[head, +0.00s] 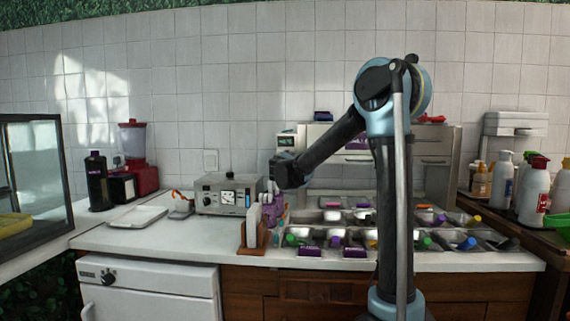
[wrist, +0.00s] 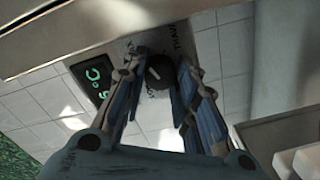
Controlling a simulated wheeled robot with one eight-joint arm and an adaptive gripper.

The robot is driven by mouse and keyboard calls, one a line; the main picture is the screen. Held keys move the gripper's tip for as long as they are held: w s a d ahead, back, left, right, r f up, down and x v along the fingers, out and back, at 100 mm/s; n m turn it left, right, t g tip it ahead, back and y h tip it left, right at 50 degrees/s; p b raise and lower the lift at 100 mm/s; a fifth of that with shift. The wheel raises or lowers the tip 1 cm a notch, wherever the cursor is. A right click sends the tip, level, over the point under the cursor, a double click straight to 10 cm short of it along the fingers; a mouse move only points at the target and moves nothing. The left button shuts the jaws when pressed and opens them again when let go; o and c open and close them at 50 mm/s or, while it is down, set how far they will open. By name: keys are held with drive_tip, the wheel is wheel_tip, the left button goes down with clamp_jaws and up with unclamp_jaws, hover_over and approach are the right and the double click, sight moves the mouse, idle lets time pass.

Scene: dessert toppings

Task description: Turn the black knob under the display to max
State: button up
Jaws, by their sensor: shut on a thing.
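The black knob (wrist: 158,73) shows in the wrist view on a light panel with printed lettering, part of it in shadow. The display (wrist: 92,80) with green characters and a °C sign is beside it, to the left in that picture. The display also shows small and green in the head view (head: 286,141), on the left end of the white unit by the wall. My gripper (wrist: 160,66) has its two fingers on either side of the knob and is shut on it. In the head view the knob is hidden behind my wrist and the fingers are not clear.
Below my wrist are a wooden holder (head: 252,236) and a topping rack (head: 345,228) with several bins and coloured scoops. A grey device (head: 228,194) stands to the left. A white tray (head: 138,216) lies farther left, with bare counter in front. Bottles (head: 535,190) stand at right.

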drive_tip(key=o, duration=1)
drive_tip(key=shift+a+f, duration=0.1)
drive_tip(key=shift+o, duration=0.4)
drive_tip(key=shift+s, duration=0.1)
drive_tip(key=s, duration=1.1)
drive_tip(key=shift+s+a, duration=0.15)
drive_tip(key=shift+s, duration=0.15)
